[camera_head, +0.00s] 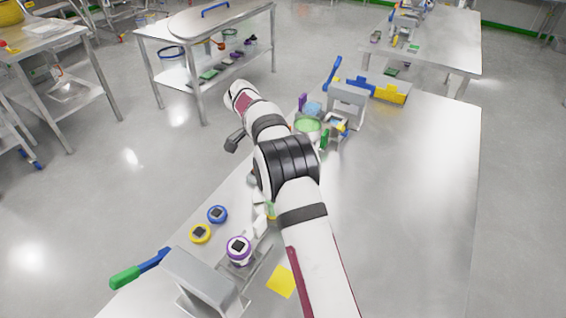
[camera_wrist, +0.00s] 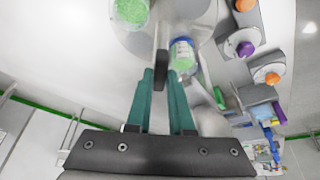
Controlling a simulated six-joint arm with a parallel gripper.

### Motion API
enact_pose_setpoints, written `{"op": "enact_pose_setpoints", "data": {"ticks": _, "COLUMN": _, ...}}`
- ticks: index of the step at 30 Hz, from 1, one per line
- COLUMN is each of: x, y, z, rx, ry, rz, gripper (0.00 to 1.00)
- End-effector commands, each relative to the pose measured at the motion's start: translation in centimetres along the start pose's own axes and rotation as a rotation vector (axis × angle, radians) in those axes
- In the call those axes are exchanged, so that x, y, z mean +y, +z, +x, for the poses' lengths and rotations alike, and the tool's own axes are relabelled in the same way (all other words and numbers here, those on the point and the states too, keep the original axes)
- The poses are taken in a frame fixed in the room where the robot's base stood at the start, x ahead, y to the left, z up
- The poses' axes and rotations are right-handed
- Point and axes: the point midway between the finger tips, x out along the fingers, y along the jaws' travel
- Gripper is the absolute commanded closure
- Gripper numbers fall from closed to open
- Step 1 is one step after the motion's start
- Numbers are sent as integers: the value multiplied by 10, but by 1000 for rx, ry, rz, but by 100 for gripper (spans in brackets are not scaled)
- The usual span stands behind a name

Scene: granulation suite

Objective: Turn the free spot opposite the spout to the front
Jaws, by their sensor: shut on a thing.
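My gripper (camera_wrist: 161,75) shows in the wrist view with two teal fingers, closed on a narrow dark piece (camera_wrist: 162,62) between their tips. What that piece belongs to is not clear. A clear container of green granules (camera_wrist: 131,10) is beyond the fingers to the left. A small jar with a blue rim and green contents (camera_wrist: 182,55) is close to the right finger. In the head view, a round green-filled container (camera_head: 307,125) stands beyond my arm near a grey stand. I cannot make out the spout or the free spot. My arm hides part of the table there.
Nearer on the table are a blue-ringed item (camera_head: 217,214), a yellow-ringed one (camera_head: 200,233) and a purple-ringed one (camera_head: 239,248). A grey stand (camera_head: 200,280) and a yellow square (camera_head: 282,281) are close by. Yellow bins (camera_head: 390,93) stand at the back. The table's right side is clear.

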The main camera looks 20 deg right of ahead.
Motion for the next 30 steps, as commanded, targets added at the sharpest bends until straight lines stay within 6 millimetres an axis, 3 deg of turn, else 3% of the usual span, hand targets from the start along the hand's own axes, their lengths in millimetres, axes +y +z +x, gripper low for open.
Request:
{"op": "enact_pose_setpoints", "data": {"ticks": 12, "x": 0, "y": 1, "z": 0, "rx": -1, "ry": 3, "rz": 4, "gripper": 100}}
{"op": "enact_pose_setpoints", "data": {"ticks": 13, "x": 0, "y": 1, "z": 0, "rx": -1, "ry": 3, "rz": 4, "gripper": 78}}
{"op": "enact_pose_setpoints", "data": {"ticks": 18, "x": 0, "y": 0, "z": 0, "rx": -1, "ry": 2, "rz": 3, "gripper": 50}}
{"op": "enact_pose_setpoints", "data": {"ticks": 26, "x": 0, "y": 0, "z": -1, "rx": 0, "ry": 1, "rz": 3, "gripper": 50}}
{"op": "enact_pose_setpoints", "data": {"ticks": 30, "x": -1, "y": 0, "z": -17, "rx": 0, "ry": -2, "rz": 4, "gripper": 50}}
